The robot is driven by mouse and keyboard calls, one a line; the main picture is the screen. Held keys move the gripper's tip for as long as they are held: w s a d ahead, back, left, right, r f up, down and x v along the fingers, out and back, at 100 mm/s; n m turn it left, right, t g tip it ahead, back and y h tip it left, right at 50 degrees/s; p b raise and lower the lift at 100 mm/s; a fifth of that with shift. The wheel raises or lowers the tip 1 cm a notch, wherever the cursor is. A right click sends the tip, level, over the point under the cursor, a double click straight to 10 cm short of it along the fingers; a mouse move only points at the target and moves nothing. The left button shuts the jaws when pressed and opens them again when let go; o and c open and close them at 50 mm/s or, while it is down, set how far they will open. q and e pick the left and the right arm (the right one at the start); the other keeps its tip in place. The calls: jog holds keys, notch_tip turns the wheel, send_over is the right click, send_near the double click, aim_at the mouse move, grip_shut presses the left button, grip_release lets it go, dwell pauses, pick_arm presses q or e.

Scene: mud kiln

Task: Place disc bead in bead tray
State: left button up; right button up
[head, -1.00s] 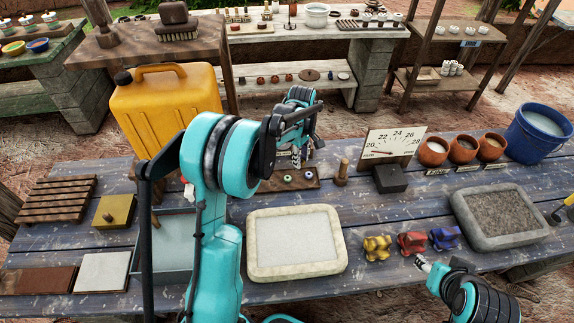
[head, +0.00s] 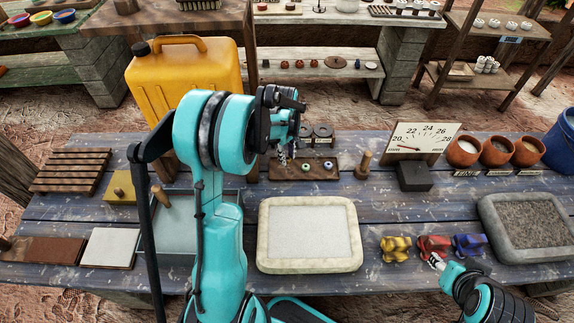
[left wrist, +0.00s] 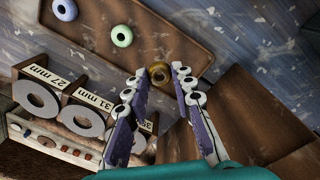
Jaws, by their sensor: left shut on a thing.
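The bead tray (head: 318,176) is a shallow brown wooden tray on the blue table, also seen in the left wrist view (left wrist: 165,28). It holds a green bead (left wrist: 121,36) and a blue bead (left wrist: 65,10). My left gripper (left wrist: 159,77) is shut on a brown-gold ring-shaped disc bead (left wrist: 160,71), held between the fingertips over or at the tray's edge; I cannot tell if it touches. In the head view my left gripper (head: 284,156) is at the tray's left end, the held bead not clear. My right gripper (head: 437,260) is beside the red figure, its jaws unclear.
Labelled ring gauges (left wrist: 90,118) stand just behind the tray. A wooden peg (head: 364,164), dark block (head: 414,177) and dial board (head: 420,140) are to its right. A pale stone-rimmed tray (head: 264,240) lies in front. A yellow jerrycan (head: 180,80) stands at left.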

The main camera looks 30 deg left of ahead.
aim_at(287, 168)
pick_arm(q)
notch_tip(287, 168, down, 4)
jog(key=shift+a+f+b, duration=0.1)
jog(key=shift+f+b, duration=0.1)
jog(key=shift+b, duration=0.75)
jog(key=shift+r, duration=0.15)
jog(key=o, duration=0.4)
jog(key=shift+f, duration=0.2)
jog(key=o, duration=0.4)
jog(key=shift+o, duration=0.2)
jog(key=shift+r, duration=0.15)
